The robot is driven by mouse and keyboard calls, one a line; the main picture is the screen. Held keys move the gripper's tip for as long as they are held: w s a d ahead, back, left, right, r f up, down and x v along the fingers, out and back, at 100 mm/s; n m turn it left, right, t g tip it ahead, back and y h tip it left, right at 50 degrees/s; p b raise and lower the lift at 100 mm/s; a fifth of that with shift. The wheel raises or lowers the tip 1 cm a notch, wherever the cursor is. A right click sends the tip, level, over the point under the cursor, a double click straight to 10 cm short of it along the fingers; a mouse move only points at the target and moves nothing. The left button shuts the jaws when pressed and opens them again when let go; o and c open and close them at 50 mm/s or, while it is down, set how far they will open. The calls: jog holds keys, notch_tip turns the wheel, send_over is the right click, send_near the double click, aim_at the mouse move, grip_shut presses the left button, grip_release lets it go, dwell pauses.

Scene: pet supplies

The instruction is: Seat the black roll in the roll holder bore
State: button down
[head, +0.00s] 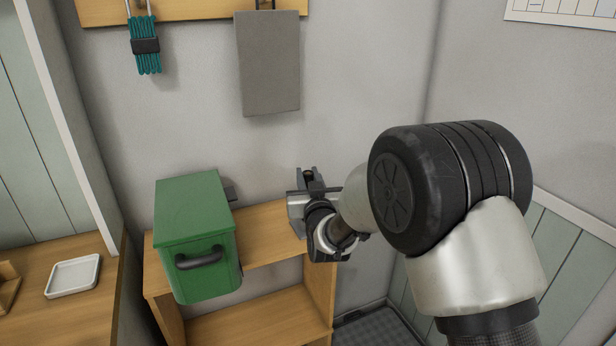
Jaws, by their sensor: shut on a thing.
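My gripper (308,188) is at the right end of the wooden shelf top, seen small and mostly from behind. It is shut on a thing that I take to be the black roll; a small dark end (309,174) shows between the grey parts. A grey piece (296,228) beside the gripper at the shelf's right end is probably the roll holder. My wrist and arm cover most of it. The bore is hidden, and I cannot tell whether the roll is at or inside it.
A green lidded box (196,236) with a black handle stands on the left of the wooden shelf unit (262,318). A grey panel (268,64) and a teal leash (146,50) hang on the wall above. A white tray (73,276) lies on the left counter.

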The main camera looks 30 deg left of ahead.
jog(key=shift+f+b, duration=0.1)
jog(key=shift+b, duration=0.2)
jog(key=shift+s+d+f+b, duration=0.1)
jog(key=shift+b, duration=0.25)
notch_tip(320, 180, down, 6)
jog(key=b, duration=0.5)
jog(key=shift+r, duration=0.25)
jog(key=shift+f+b, duration=1.25)
jog(key=shift+b, duration=0.2)
jog(key=shift+f, duration=1.05)
jog(key=c, duration=1.4)
grip_release()
jog(key=shift+c, duration=0.2)
